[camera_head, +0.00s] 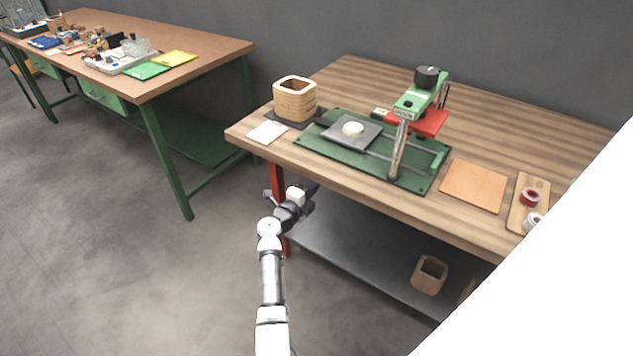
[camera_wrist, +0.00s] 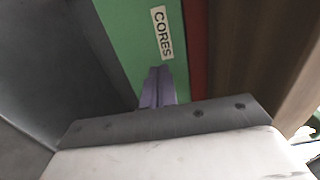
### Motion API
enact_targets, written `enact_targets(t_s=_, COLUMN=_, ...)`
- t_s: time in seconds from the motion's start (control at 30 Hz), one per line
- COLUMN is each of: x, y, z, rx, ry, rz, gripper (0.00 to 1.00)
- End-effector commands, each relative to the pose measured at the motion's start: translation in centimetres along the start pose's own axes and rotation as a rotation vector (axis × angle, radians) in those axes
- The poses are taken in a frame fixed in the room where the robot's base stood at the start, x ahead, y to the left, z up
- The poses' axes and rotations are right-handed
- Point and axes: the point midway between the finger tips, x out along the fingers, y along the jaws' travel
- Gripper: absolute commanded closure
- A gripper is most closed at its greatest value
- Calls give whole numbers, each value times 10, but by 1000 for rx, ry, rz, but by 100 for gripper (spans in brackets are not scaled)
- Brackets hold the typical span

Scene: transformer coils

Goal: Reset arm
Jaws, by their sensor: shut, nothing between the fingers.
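My white arm reaches up from the bottom of the head view, and my gripper (camera_head: 313,188) hangs in front of the near left leg of the wooden workbench (camera_head: 345,80), below the tabletop's front edge. In the wrist view my gripper's purple-grey fingers (camera_wrist: 158,80) are shut together and hold nothing. Past them is a green surface with a white label reading CORES (camera_wrist: 161,33). The gripper is apart from everything on the bench top; I cannot tell its distance from the green surface.
On the bench stand a green machine (camera_head: 370,161), a wooden coil block (camera_head: 295,99), an orange sheet (camera_head: 474,185) and a tray with spools (camera_head: 517,207). A lower shelf (camera_head: 350,252) holds a hollow block (camera_head: 429,275). A cluttered second table (camera_head: 215,50) stands left; floor between is clear.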

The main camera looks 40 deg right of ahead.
Motion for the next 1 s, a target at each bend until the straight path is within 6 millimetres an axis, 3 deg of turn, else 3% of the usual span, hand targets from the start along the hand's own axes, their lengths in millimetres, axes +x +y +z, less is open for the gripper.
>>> enact_targets(t_s=0.03, x=-18, y=2, z=2, rx=-2, ry=-8, rz=1, gripper=100)
enact_targets(t_s=0.1, x=-35, y=3, z=2, rx=-3, ry=-8, rz=1, gripper=100)
enact_targets(t_s=0.3, x=-72, y=3, z=1, rx=-2, ry=-6, rz=1, gripper=100)
enact_targets(t_s=0.5, x=-89, y=3, z=1, rx=-3, ry=-4, rz=2, gripper=100)
enact_targets(t_s=0.73, x=-91, y=2, z=1, rx=-2, ry=-4, rz=0, gripper=100)
enact_targets(t_s=0.87, x=-105, y=-26, z=26, rx=2, ry=-60, rz=-61, gripper=100)
enact_targets(t_s=1.0, x=-143, y=-91, z=77, rx=15, ry=-182, rz=-209, gripper=100)
